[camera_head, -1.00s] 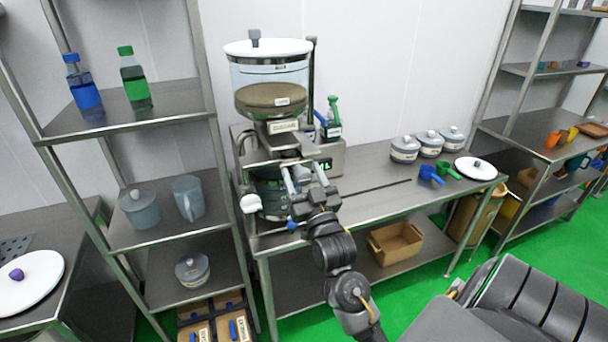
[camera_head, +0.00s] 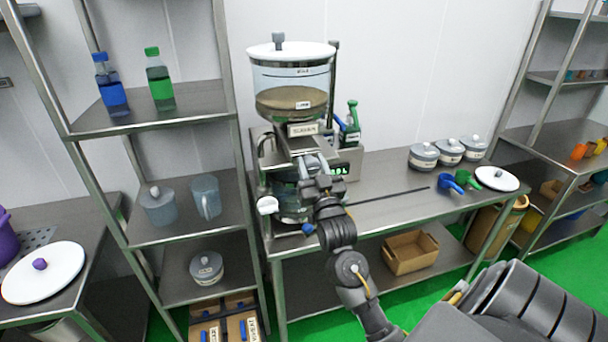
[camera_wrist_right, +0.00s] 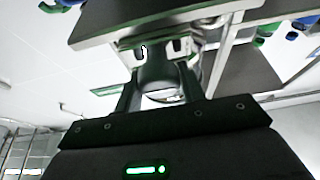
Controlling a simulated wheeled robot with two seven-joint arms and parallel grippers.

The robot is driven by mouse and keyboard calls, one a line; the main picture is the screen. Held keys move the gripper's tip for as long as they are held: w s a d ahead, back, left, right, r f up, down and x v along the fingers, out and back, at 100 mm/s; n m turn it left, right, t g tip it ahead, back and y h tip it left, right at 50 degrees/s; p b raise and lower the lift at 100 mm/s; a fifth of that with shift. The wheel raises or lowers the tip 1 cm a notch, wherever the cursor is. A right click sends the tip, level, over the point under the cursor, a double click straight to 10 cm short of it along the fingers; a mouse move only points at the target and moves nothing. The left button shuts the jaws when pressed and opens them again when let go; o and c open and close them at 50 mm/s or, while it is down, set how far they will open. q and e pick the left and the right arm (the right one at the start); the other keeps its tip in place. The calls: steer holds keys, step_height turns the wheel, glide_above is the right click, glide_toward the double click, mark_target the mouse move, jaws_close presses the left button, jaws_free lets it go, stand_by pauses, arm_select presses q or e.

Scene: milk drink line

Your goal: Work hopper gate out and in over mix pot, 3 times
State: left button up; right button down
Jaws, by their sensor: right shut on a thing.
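The hopper (camera_head: 291,75) is a clear drum with a white lid and brown powder inside. It stands above the bench, with the hopper gate (camera_head: 290,146) below its label. The mix pot (camera_head: 288,203) sits under the gate, partly hidden by my right gripper. My right gripper (camera_head: 316,174) is at the front of the gate, above the pot's right side. In the right wrist view its two fingers (camera_wrist_right: 160,88) are shut on a dark handle (camera_wrist_right: 155,66), seemingly the gate's. How far the gate is out is hard to tell. My left gripper is not in view.
The steel bench (camera_head: 385,185) has a thin dark rod lying beside the machine. Lidded pots (camera_head: 450,151), blue and green scoops (camera_head: 452,183) and a white lid (camera_head: 497,178) stand farther right. A shelf rack (camera_head: 165,245) closes in the left side.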

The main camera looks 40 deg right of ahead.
steer(key=shift+d+r, duration=0.1)
steer(key=shift+r, duration=0.05)
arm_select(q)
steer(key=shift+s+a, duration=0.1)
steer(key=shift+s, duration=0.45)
arm_select(e)
steer(key=c, duration=1.2)
jaws_free()
steer(key=o, duration=0.3)
steer(key=shift+w, duration=0.25)
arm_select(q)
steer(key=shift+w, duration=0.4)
arm_select(e)
steer(key=shift+o, duration=0.2)
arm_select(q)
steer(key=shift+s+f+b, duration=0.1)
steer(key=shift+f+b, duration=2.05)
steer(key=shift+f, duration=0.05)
arm_select(e)
steer(key=v, duration=1.1)
